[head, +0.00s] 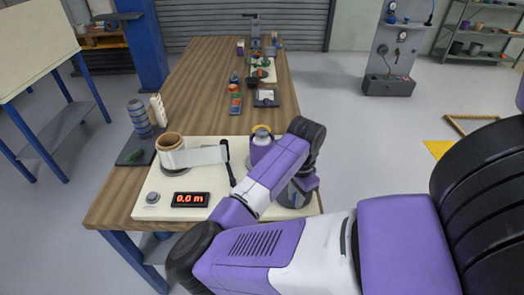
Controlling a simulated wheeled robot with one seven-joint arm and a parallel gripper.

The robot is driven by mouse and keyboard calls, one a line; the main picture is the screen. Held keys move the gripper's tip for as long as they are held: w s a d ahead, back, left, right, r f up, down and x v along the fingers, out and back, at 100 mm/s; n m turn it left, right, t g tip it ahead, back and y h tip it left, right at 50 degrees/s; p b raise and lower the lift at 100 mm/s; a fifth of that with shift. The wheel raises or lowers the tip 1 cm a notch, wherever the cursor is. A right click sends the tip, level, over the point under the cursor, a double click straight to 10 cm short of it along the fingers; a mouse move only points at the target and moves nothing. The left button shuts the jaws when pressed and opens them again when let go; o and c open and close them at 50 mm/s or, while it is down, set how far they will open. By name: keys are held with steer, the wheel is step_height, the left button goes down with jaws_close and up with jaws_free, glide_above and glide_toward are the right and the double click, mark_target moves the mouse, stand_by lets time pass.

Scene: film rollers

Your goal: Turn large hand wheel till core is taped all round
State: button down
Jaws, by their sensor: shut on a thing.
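A brown tubular core (168,143) stands upright at the left of a cream board, with a pale band around its lower part. A white film strip (207,155) runs from it to a thin black post (227,152). A purple roller with a yellow ring (262,130) stands behind my forearm, partly hidden. A grey round part (293,196), apparently the large hand wheel, shows at the board's right, mostly covered by my arm. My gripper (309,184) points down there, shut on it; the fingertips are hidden.
The cream board (160,200) lies on a wooden bench (200,75). A display (190,199) reads 0.0 m, with a knob (152,198) to its left. A dark mat (130,152) holds a blue-grey stack (139,118). Small items stand farther back; the bench's middle left is clear.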

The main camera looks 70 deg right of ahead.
mark_target(307, 198)
steer(key=shift+s+d, duration=0.1)
steer(key=shift+s+d+p, duration=0.35)
steer(key=shift+s+d, duration=0.2)
steer(key=shift+s, duration=0.3)
steer(key=shift+d, duration=0.1)
steer(key=shift+s+d+r+p, duration=0.1)
steer(key=shift+s+d+p, duration=0.35)
steer(key=shift+d, duration=0.4)
steer(key=shift+s, duration=0.1)
steer(key=shift+d, duration=0.1)
steer(key=shift+d, duration=1.05)
